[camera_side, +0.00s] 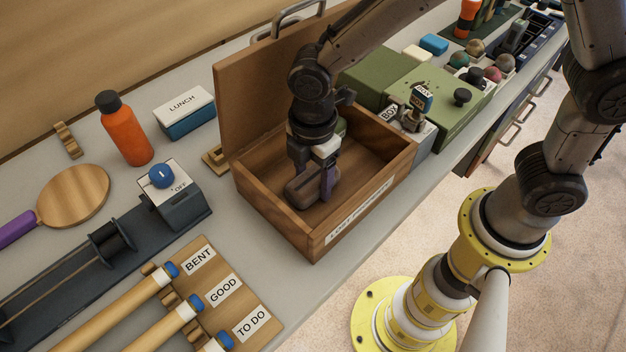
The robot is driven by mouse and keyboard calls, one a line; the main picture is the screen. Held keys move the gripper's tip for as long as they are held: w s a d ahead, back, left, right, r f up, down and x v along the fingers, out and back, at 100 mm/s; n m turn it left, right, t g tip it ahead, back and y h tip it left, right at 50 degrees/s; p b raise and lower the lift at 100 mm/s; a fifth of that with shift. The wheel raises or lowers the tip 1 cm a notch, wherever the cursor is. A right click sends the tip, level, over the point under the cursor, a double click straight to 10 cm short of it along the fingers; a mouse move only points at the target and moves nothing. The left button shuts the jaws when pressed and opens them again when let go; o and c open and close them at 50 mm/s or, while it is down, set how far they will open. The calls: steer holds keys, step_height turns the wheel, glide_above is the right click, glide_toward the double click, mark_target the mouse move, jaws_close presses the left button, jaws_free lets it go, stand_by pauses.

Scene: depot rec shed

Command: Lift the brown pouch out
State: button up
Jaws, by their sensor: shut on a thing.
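A wooden box (312,243) with its lid (247,92) standing open at the back sits on the grey bench. A label on its front is partly readable. My gripper (313,187) reaches down inside the box, with its fingers on either side of the brown pouch (300,190). It is shut on the pouch, which is low in the box, near its left part. I cannot tell whether the pouch touches the box floor. Part of a green thing (341,126) shows behind my gripper; the rest of it is hidden.
Left of the box are an orange bottle (127,132), a lunch box (187,114), a paddle (74,196) and a switch block (178,200). A green case (440,110) stands close on the right. Labelled cue slots (235,315) lie in front left.

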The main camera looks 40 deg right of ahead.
steer(key=shift+c, duration=1.1)
